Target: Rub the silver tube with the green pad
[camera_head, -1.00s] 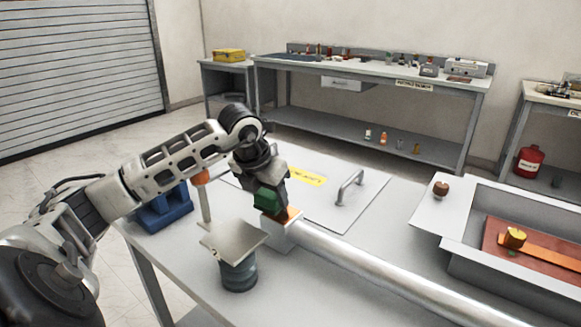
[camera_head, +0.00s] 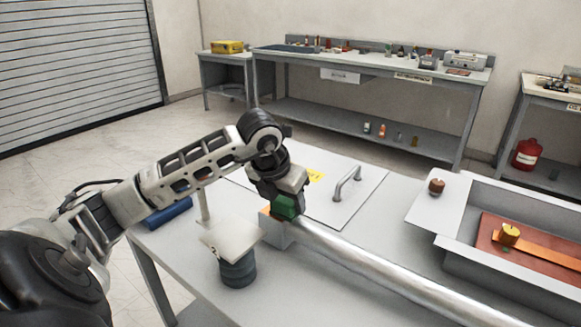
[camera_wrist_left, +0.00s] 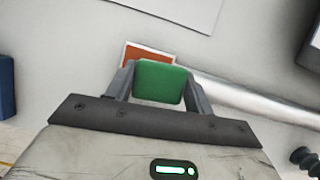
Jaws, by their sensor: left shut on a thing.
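The silver tube (camera_head: 385,268) lies across the table from the middle toward the lower right. Its left end sits at a grey block with an orange top (camera_head: 271,229). My left gripper (camera_head: 284,212) is shut on the green pad (camera_head: 287,206), above the tube's left end. In the left wrist view the green pad (camera_wrist_left: 160,82) sits between the two fingers. The silver tube (camera_wrist_left: 250,100) runs off to the right behind it. I cannot tell whether the pad touches the tube. My right gripper is not in view.
A dark jar (camera_head: 238,270) with a pale square plate above it stands left of the tube. A blue block (camera_head: 166,213) is behind it. A flat panel with a handle (camera_head: 347,183) lies beyond the tube. A grey tray (camera_head: 462,262) is at the right.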

